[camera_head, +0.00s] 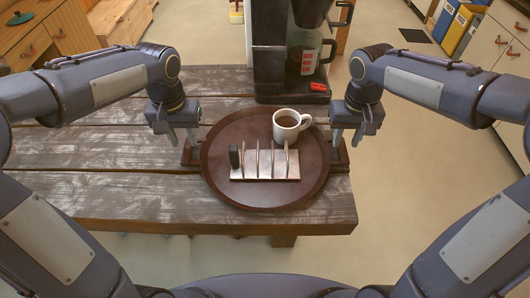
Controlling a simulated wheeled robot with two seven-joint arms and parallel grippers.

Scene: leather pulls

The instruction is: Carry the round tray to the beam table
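The round tray (222,180) is dark brown with a raised rim. It lies near the front edge of a dark, weathered plank table. It bears a white mug (287,126) of dark drink and a pale rack with upright dividers (265,166), with a dark block at its left end. A handle sticks out on the tray's left (188,153) and another on its right (342,157). My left gripper (181,140) points down at the left handle, its fingers apart. My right gripper (347,138) points down at the right handle, fingers apart. Contact with the handles is unclear.
The plank table (120,185) is bare left of the tray. A coffee machine (272,60) with a glass jug (305,55) stands right behind the tray. Open floor (430,150) lies to the right. Cabinets and coloured bins (455,25) stand farther back.

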